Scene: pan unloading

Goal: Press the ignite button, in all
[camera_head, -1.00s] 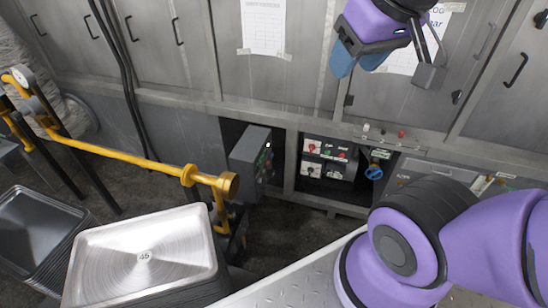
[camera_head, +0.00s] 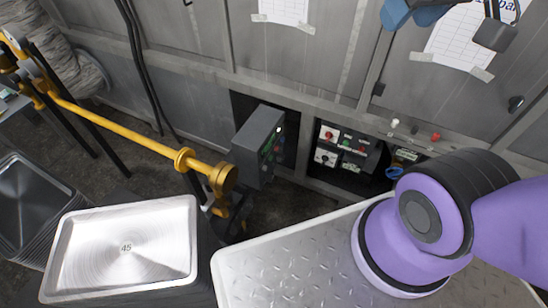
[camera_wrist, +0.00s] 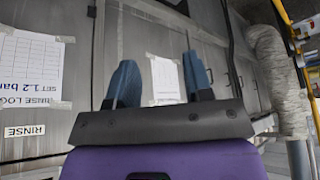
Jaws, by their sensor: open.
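My gripper (camera_head: 412,14) is at the top right of the head view, raised in front of the metal cabinet wall, partly cut off by the frame. Its two blue fingers stand apart and empty in the wrist view (camera_wrist: 160,82). A grey control box (camera_head: 256,148) with small buttons on its right face stands in the lower recess, well below my gripper. Right of it a switch panel (camera_head: 342,150) carries red, green and black controls. White, black and red knobs (camera_head: 415,130) sit on the ledge above. No ignite label is legible, so I cannot tell which one is the ignite button.
A yellow pipe (camera_head: 130,140) crosses the left side and ends beside the grey box. A stack of metal pans (camera_head: 125,247) stands at lower left. My tread-plate base fills the bottom middle. Paper sheets hang on the cabinet (camera_wrist: 166,80).

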